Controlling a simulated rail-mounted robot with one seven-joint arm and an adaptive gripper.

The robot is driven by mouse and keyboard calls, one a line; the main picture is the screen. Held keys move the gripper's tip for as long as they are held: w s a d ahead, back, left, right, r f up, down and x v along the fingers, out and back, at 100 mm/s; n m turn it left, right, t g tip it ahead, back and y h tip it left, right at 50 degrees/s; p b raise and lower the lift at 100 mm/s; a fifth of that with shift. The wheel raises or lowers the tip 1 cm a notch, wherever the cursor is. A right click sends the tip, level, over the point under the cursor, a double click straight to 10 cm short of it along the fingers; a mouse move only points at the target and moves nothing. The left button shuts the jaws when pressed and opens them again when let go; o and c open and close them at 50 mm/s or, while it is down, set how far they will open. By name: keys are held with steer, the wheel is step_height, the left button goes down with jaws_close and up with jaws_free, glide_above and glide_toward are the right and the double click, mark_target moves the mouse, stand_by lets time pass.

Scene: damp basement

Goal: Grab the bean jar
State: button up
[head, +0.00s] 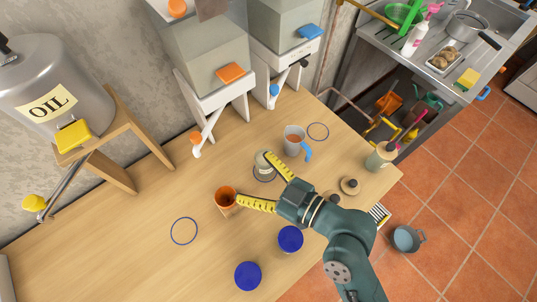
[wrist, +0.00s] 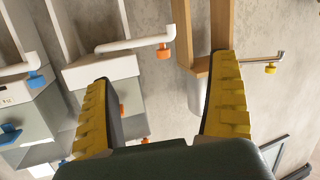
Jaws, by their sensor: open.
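My gripper (head: 253,179) is open above the wooden worktop, its two yellow ridged fingers spread wide. In the wrist view the open fingers (wrist: 165,105) have nothing between them. No jar shows in the wrist view.
A measuring jug (head: 294,139) with a blue handle stands beyond the gripper. An oil tank (head: 45,88) on a wooden stand (head: 112,125) and grey dispensers (head: 208,62) line the back.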

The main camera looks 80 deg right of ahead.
steer(key=s+d+f+m+g+h+p, duration=0.15)
steer(key=s+f+m+g, duration=0.35)
steer(key=s, duration=0.7)
steer(key=h, duration=0.1)
glide_toward(260, 154)
steer(key=d+f, duration=0.1)
steer(key=shift+t, duration=0.4)
steer(key=x, duration=0.4)
steer(key=b+x, duration=0.1)
steer(key=x, duration=0.1)
steer(key=shift+w+a, duration=0.15)
steer(key=shift+w, duration=0.3)
steer(key=shift+c, duration=0.3)
steer(key=c, duration=1.2)
steer(key=shift+r, duration=0.15)
steer(key=shift+c, duration=0.4)
